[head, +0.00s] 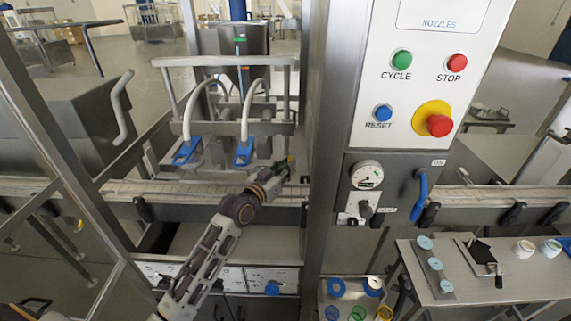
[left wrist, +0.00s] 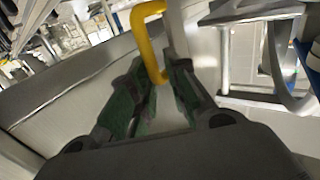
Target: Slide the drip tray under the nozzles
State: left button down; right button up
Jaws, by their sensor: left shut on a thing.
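Two blue nozzles (head: 186,152) (head: 243,153) hang on curved white hoses above the conveyor (head: 170,190). My left gripper (head: 287,168) is at the right end of the nozzle area, close to the machine's upright post. In the left wrist view, a yellow bent handle (left wrist: 149,40) comes down between the green-padded fingers of my left gripper (left wrist: 160,88), which is shut on it. The handle looks like the drip tray's, but its join to a tray is hidden. I cannot pick out the tray for certain in the head view. My right gripper is not in view.
A control panel (head: 437,75) with buttons stands right of the nozzles, on a cabinet with a blue handle (head: 420,195). A steel post (head: 335,120) stands close right of my left gripper. A side table (head: 480,272) with small parts is at lower right.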

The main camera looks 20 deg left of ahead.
pick_arm(q)
jog(key=shift+s+d+f, duration=0.15)
jog(key=shift+d+f, duration=0.05)
jog(key=shift+d, duration=0.1)
jog(key=c, duration=1.7)
grip_release()
jog(key=shift+o, duration=1)
jog(key=shift+s+d+r, duration=0.1)
jog(key=shift+d+r, duration=0.05)
jog(key=shift+a, duration=0.2)
jog(key=v, duration=1.1)
jog(key=shift+s+a, duration=0.15)
jog(key=shift+s, duration=0.2)
